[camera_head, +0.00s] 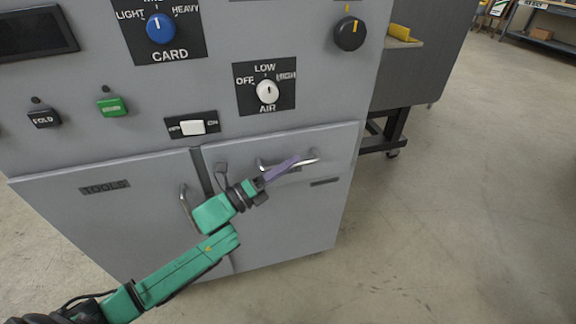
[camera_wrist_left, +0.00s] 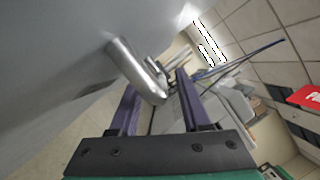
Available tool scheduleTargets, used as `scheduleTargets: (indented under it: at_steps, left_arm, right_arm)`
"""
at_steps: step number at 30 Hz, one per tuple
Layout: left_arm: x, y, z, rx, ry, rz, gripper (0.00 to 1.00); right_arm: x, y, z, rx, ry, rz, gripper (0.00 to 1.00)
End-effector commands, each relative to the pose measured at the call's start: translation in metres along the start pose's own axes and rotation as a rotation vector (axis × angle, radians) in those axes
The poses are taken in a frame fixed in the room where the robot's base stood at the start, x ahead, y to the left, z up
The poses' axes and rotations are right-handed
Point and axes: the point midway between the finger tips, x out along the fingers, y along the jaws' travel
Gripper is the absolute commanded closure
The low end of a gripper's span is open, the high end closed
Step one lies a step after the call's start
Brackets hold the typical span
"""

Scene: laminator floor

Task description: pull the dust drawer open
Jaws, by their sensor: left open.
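The dust drawer seems to be the grey right-hand front panel (camera_head: 290,220) low on the machine; its label is mostly covered by my gripper. Its silver bar handle (camera_head: 313,158) is near the top edge, and the panel looks closed. My left gripper (camera_head: 296,161), green with purple fingers, is at this handle and partly hides it. In the left wrist view, the gripper (camera_wrist_left: 155,92) is open, and the metal handle (camera_wrist_left: 132,66) reaches in near the fingertips, with its lower end showing between the fingers. I cannot tell whether they touch. My right gripper is not in view.
Left of the drawer is the TOOLS door (camera_head: 105,187) with an upright handle (camera_head: 187,203). Above are the AIR knob (camera_head: 267,91), a white switch (camera_head: 193,127) and a green button (camera_head: 112,106). The floor (camera_head: 450,200) to the right is clear.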

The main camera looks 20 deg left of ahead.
Motion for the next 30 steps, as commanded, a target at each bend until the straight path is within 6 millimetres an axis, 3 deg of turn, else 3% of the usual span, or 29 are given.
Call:
scheduleTargets:
  at_steps: [7, 8, 11, 30]
  left_arm:
    - [0.0022, 0.0000, -0.0002, -0.001, 0.000, 0.000, 0.53]
    - [0.0022, -0.0001, -0.0002, -0.001, 0.000, 0.000, 0.60]
    - [0.0020, 0.0000, -0.0001, -0.001, 0.000, 0.000, 0.99]
    - [0.0017, 0.0001, -0.0001, -0.001, 0.000, 0.000, 1.00]
  right_arm:
    - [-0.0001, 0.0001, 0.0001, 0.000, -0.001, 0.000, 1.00]
    - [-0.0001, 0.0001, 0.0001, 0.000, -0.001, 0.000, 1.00]
    - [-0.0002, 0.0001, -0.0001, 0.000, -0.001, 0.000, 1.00]
    - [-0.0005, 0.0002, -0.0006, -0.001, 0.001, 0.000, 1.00]
